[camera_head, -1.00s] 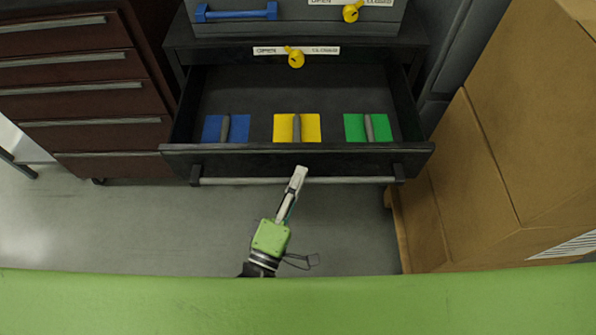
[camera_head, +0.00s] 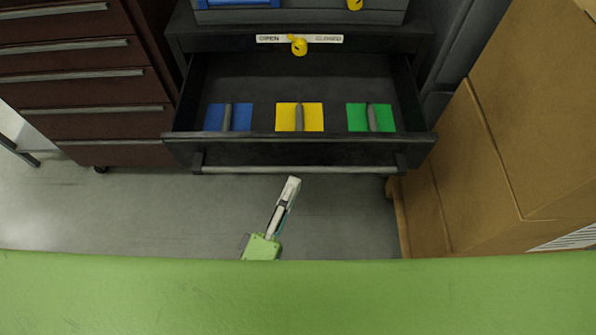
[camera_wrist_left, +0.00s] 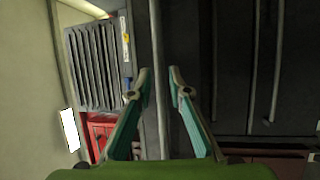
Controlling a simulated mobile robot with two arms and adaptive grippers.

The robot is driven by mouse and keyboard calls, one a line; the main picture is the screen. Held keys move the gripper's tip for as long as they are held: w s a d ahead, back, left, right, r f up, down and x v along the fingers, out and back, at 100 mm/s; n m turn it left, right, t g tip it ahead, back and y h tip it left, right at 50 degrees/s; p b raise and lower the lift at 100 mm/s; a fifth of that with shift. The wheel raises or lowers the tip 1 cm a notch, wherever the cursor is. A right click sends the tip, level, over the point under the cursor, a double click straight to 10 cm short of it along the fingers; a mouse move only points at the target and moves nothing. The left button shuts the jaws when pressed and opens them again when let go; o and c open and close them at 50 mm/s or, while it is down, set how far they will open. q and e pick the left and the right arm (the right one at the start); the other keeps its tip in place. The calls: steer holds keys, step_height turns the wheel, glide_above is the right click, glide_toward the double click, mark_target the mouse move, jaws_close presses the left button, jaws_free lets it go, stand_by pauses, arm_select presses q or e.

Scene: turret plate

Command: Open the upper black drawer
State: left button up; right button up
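The upper black drawer (camera_head: 299,150) stands pulled out in the head view. Inside lie a blue (camera_head: 228,117), a yellow (camera_head: 299,117) and a green (camera_head: 370,117) plate, each with a grey handle. Its metal bar handle (camera_head: 299,169) runs along the front. My left gripper (camera_head: 293,181) is just in front of the bar, apart from it. In the left wrist view its two fingers (camera_wrist_left: 160,80) are spread, with a grey bar (camera_wrist_left: 160,60) seen between them. Contact with a finger does not show. My right gripper is not in view.
A dark red drawer cabinet (camera_head: 80,80) stands at the left. Cardboard boxes (camera_head: 530,110) stack at the right. A yellow key-like knob (camera_head: 299,46) sits by an open/closed label above the drawer. Grey floor (camera_head: 150,215) is free in front.

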arm_select(q)
steer(key=v, duration=0.6)
steer(key=shift+s, duration=0.3)
steer(key=shift+w+f, duration=0.1)
